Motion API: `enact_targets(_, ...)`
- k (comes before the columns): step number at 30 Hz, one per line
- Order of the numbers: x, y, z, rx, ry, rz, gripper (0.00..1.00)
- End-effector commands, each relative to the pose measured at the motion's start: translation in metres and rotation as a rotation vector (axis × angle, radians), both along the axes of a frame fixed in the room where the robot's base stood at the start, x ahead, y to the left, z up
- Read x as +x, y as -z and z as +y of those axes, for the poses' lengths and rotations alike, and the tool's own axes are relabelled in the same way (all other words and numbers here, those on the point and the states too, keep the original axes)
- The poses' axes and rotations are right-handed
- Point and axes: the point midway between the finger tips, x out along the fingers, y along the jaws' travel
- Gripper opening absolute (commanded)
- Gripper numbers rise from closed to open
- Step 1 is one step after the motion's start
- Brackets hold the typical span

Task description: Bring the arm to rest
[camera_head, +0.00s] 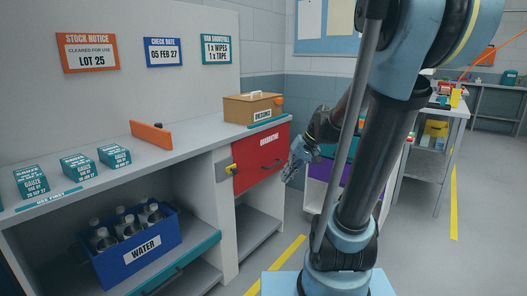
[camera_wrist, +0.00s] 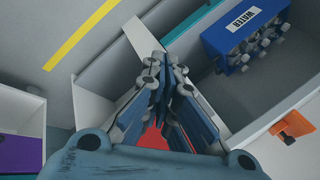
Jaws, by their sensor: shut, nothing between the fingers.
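My arm rises at the right of the head view and bends down behind itself to my gripper (camera_head: 293,165). The gripper hangs tilted downward just right of the red quarantine drawer front (camera_head: 261,158); whether they touch I cannot tell. In the wrist view my gripper (camera_wrist: 162,60) has its fingers together, with nothing held between them. A strip of the red front (camera_wrist: 152,138) shows between the finger links there.
A blue water crate (camera_head: 136,250) with several bottles sits on the lower shelf. Several gauze boxes (camera_head: 77,166), an orange divider (camera_head: 151,135) and a dressings box (camera_head: 252,108) stand on the counter. A side bench (camera_head: 434,130) is at right. Grey floor lies between.

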Motion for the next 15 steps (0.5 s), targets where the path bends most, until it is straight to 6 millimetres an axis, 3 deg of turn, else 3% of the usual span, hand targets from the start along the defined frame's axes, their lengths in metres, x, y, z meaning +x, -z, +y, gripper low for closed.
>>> enact_targets(3,-0.026,0.007,-0.011,-0.065,0.014,-0.001,0.0)
enact_targets(15,-0.1,0.036,-0.055,-0.284,0.062,-0.014,0.0)
